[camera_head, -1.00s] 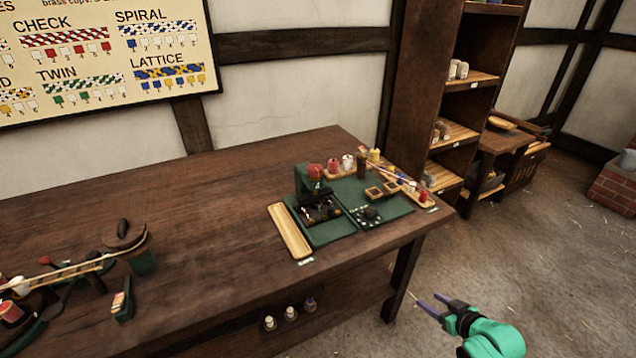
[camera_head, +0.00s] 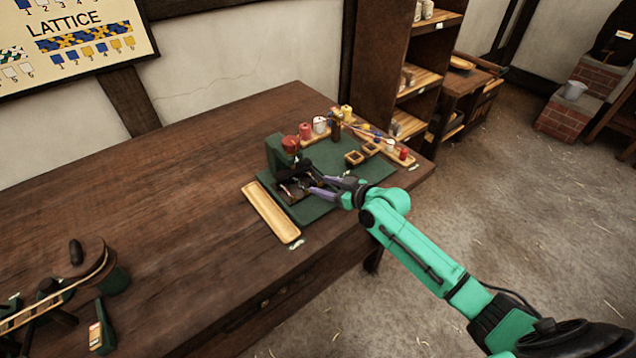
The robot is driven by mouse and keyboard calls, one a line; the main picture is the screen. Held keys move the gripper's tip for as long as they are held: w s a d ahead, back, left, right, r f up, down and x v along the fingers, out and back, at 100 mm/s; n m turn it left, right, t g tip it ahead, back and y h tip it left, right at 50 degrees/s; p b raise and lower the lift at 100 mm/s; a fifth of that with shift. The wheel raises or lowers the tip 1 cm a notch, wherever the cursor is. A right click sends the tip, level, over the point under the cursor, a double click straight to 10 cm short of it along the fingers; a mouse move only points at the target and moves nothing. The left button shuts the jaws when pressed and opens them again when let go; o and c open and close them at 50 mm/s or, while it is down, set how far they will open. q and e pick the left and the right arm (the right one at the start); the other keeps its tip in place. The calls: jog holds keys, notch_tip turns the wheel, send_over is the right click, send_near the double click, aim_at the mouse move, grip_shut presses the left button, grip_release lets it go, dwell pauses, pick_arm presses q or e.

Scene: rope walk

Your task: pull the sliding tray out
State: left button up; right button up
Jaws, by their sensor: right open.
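A green device (camera_head: 276,153) with a red top part stands on the right part of the workbench. A dark, low tray-like part (camera_head: 291,190) sits at its foot, on the green base; it looks like the sliding tray, and my gripper partly hides it. My right gripper (camera_head: 307,183) reaches in from the right, its purple fingers apart at the front of the device, over or beside the dark part. I cannot tell whether they touch it. Nothing shows between the fingers. My left gripper is not in view.
A long wooden tray (camera_head: 270,213) lies just left of the green base. A rope rig (camera_head: 75,285) is at lower left. The bench middle is clear.

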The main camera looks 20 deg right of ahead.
jog(key=shift+x, duration=1.25)
grip_shut()
dwell(0.4)
